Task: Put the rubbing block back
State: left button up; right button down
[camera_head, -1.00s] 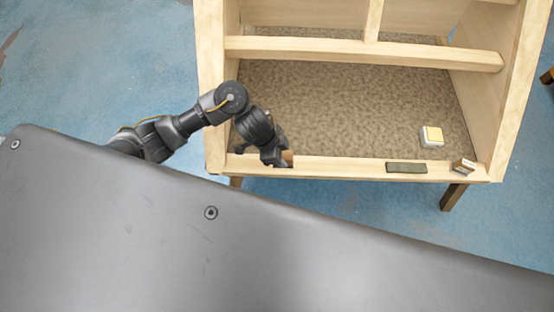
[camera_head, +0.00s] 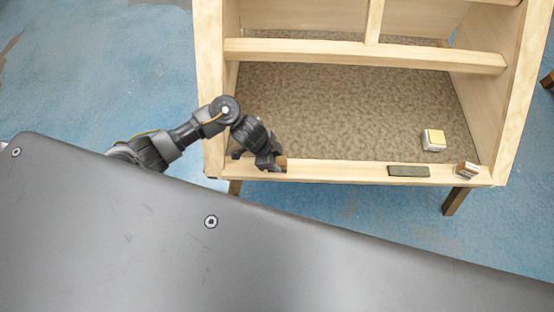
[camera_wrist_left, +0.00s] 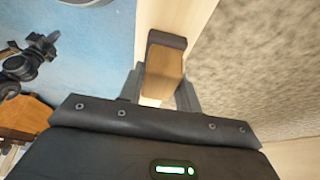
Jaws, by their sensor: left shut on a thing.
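The rubbing block (camera_wrist_left: 164,72) is a brown wooden block with a dark end. In the left wrist view it sits between the two fingers of my left gripper (camera_wrist_left: 160,92), which is shut on it. In the head view my left gripper (camera_head: 272,163) is at the left part of the cabinet's front rail (camera_head: 335,170), and a small brown part of the block (camera_head: 282,162) shows beside the fingers. The block is over the pale rail; I cannot tell whether it touches it. My right gripper is not seen.
A dark green flat block (camera_head: 408,171) and a small wood-and-white block (camera_head: 467,169) lie on the right part of the rail. A yellow-topped white block (camera_head: 433,141) lies on the speckled cabinet floor (camera_head: 340,110). The rail between my gripper and the green block is clear.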

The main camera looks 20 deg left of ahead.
pick_arm(q)
jog(key=shift+f, duration=0.15)
jog(key=o, duration=0.9)
jog(key=shift+r, duration=0.25)
jog(key=p+v, duration=0.4)
jog(key=v, duration=0.7)
jog(key=shift+s+a+r, duration=0.15)
jog(key=shift+a+r, duration=0.15)
jog(key=shift+r, duration=0.05)
